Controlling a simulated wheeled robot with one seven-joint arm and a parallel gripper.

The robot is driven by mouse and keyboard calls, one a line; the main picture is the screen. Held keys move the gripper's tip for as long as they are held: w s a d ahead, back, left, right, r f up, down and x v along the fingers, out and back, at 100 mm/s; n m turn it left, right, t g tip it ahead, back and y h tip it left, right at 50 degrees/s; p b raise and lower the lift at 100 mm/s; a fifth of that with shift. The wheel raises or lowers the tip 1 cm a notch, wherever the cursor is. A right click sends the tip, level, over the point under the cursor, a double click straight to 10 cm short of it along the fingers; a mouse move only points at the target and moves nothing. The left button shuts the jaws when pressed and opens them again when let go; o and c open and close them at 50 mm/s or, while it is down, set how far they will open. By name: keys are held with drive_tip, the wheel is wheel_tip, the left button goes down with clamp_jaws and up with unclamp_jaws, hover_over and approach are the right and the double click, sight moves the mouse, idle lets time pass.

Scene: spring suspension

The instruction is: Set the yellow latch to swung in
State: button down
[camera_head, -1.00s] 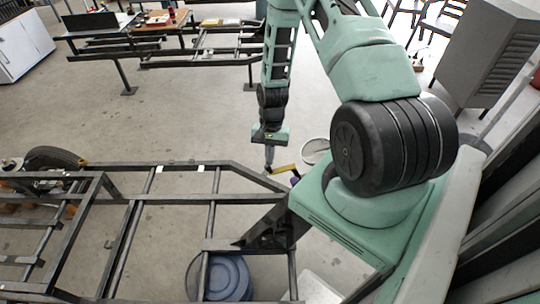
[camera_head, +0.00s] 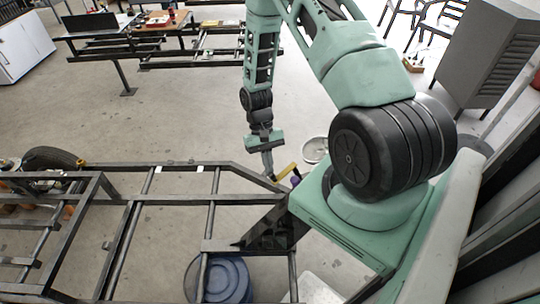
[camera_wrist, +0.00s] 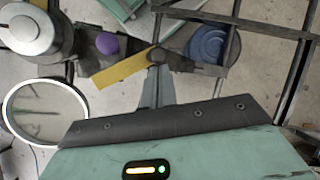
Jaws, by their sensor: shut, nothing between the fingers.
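The yellow latch (camera_head: 286,171) is a flat bar by the right end of the dark frame, slanting up to the right in the head view. In the wrist view the yellow latch (camera_wrist: 122,70) runs from lower left to a dark round piece at its right end. My gripper (camera_head: 270,177) is shut and empty, tilted, with its tips at the latch's left end. In the wrist view my gripper (camera_wrist: 157,72) is beside the bar's right end. It looks very close, but I cannot tell whether it touches. My fingertips partly hide that end.
A purple knob (camera_wrist: 107,43) sits just beyond the latch. A round white-rimmed dish (camera_wrist: 44,112) is at left. A blue lidded bin (camera_head: 228,279) stands below the dark metal frame (camera_head: 180,199). Open floor lies behind the frame.

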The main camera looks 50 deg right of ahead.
sight(272, 173)
drive_tip(key=s+n+g, duration=0.1)
drive_tip(key=s+a+n+h, duration=0.1)
drive_tip(key=n, duration=0.1)
drive_tip(key=n+g, duration=0.1)
drive_tip(key=n, duration=0.1)
drive_tip(key=shift+s+a+r+g+b, duration=0.2)
drive_tip(key=shift+s+g+b, duration=0.1)
drive_tip(key=shift+s+b, duration=0.1)
drive_tip(key=shift+s+r+n+g+h, duration=0.2)
drive_tip(key=shift+s+n+h, duration=0.3)
drive_tip(key=shift+n, duration=0.5)
drive_tip(key=shift+s+r+n+g+h, duration=0.1)
drive_tip(key=shift+s+n+g+h, duration=0.3)
drive_tip(key=shift+n, duration=0.6)
drive_tip(key=shift+s+r+n+g+h, duration=0.2)
drive_tip(key=shift+s+n+h, duration=0.3)
drive_tip(key=shift+n, duration=0.5)
